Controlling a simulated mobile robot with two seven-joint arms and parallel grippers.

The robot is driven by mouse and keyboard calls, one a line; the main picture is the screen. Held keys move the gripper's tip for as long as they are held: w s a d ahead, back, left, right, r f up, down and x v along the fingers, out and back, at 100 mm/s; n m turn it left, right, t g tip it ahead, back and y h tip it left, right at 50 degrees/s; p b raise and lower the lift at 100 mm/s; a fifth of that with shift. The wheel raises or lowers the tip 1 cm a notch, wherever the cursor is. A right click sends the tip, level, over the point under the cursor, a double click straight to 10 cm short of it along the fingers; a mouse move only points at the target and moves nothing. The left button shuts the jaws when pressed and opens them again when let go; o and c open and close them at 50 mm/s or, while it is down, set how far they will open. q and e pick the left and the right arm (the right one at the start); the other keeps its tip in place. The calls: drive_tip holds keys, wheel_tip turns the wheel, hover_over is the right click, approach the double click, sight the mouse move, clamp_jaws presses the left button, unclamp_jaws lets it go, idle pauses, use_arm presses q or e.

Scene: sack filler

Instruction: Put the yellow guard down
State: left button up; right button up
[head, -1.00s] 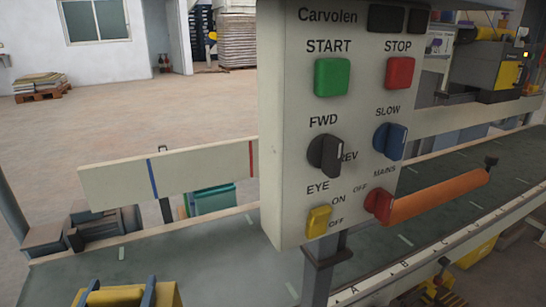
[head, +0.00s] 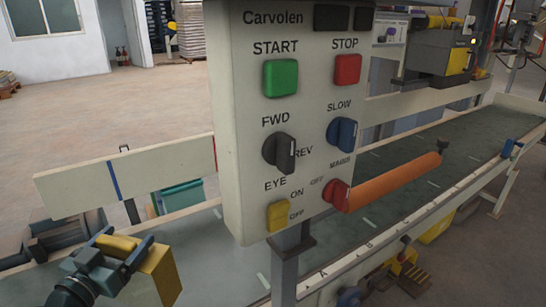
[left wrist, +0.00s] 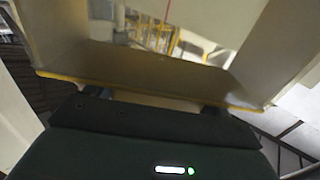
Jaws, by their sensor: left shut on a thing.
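The yellow guard (head: 162,272) is in my left gripper (head: 122,246) at the lower left of the head view. The gripper is shut on its yellow upper part, and the guard's flat face hangs to the right of the fingers. It appears held above the green conveyor belt (head: 235,275); the gap beneath is hard to judge. In the left wrist view the guard (left wrist: 150,78) fills the middle as a wide, tan-yellow plate just beyond the dark gripper body. My right gripper does not show.
A control panel (head: 228,130) with buttons and knobs stands close, right of my left gripper. An orange bar (head: 395,182) sticks out beside it. A pale side rail (head: 80,181) runs behind the gripper. A teal box (head: 182,194) is beyond the belt.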

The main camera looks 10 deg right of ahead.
use_arm(q)
drive_tip(key=shift+f, duration=0.2)
wheel_tip(320, 180, down, 9)
drive_tip(key=b, duration=0.4)
drive_tip(key=shift+f+b, duration=0.2)
drive_tip(key=shift+b, duration=0.15)
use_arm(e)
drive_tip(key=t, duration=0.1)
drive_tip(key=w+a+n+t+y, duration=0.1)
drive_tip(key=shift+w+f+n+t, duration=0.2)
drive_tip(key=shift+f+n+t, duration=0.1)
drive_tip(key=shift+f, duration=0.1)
use_arm(q)
drive_tip(key=shift+f, duration=0.2)
drive_tip(key=o, duration=1.2)
drive_tip(key=shift+r, duration=0.15)
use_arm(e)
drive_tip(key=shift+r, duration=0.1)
